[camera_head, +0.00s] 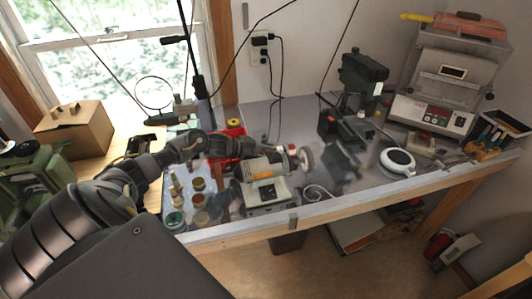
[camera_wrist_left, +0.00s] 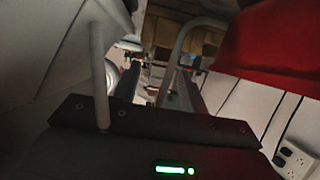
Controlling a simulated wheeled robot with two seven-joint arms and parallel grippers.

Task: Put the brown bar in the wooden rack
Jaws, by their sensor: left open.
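My left arm comes in from the left over the bench, and its gripper (camera_head: 238,148) is near the red object on the bench. In the left wrist view the open left gripper (camera_wrist_left: 160,85) shows dark fingers with nothing clearly between them. I cannot make out the brown bar with certainty in either view. I cannot clearly identify the wooden rack either. My right gripper is out of view.
The metal-topped bench (camera_head: 385,190) holds a grinder (camera_head: 265,168), small jars (camera_head: 199,200), a drill press (camera_head: 362,75), a white round dish (camera_head: 397,161) and a grey machine (camera_head: 440,85). A brown box (camera_head: 75,130) stands left. A red surface (camera_wrist_left: 270,50) is close in the wrist view.

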